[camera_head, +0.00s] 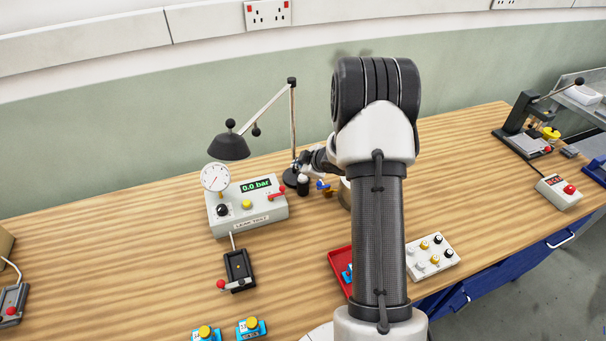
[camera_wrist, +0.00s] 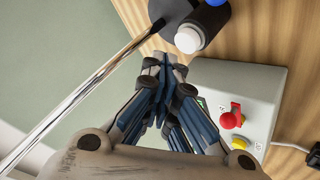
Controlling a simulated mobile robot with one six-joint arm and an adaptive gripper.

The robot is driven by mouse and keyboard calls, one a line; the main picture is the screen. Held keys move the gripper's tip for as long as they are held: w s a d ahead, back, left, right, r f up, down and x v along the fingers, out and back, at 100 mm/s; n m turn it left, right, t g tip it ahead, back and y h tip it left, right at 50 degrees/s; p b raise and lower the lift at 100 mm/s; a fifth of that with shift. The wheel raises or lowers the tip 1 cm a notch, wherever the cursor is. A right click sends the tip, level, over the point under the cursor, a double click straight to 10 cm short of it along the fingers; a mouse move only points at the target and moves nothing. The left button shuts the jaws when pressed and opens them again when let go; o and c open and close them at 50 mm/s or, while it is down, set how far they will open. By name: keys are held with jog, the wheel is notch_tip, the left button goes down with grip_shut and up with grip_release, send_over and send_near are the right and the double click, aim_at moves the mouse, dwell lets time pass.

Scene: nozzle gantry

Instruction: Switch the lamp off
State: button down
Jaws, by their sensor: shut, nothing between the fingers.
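The desk lamp has a black shade (camera_head: 229,147), a jointed silver arm and an upright pole (camera_head: 292,125) on a round black base. In the wrist view its pole (camera_wrist: 82,92) runs diagonally at left, and its dark base (camera_wrist: 172,12) shows at the top. I cannot tell whether it is lit. My gripper (camera_head: 306,160) is beside the lower pole, partly hidden by my arm. In the wrist view its fingers (camera_wrist: 165,66) are together and empty, pointing toward the base and a black cylinder with a white end (camera_wrist: 189,38). I see no clear switch.
The grey leak test box (camera_head: 248,207) stands close by, with a gauge, a 0.0 bar display and a red lever (camera_wrist: 232,119). A red tray (camera_head: 340,264) and a white knob panel (camera_head: 432,257) lie nearer.

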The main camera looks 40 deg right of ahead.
jog(key=shift+r+p, duration=2.25)
jog(key=shift+r, duration=0.35)
notch_tip(320, 180, up, 11)
jog(key=m+h+b, duration=0.2)
jog(key=h, duration=0.1)
send_over(301, 177)
jog(key=s+a, duration=0.2)
jog(key=a, duration=0.1)
jog(key=s+a+r+m+g+b, duration=0.1)
jog(key=s+a+r+m+g, duration=0.15)
jog(key=s+a+r, duration=0.45)
jog(key=s+a+m+g+y+b, duration=0.1)
jog(key=s+a+m, duration=0.1)
jog(key=s+a, duration=0.7)
jog(key=s+a+m+g+y+b, duration=0.1)
jog(key=s+a+m+y+b, duration=0.1)
jog(key=s+a, duration=0.7)
jog(key=s, duration=0.8)
jog(key=shift+s+f, duration=0.15)
jog(key=shift+s, duration=0.1)
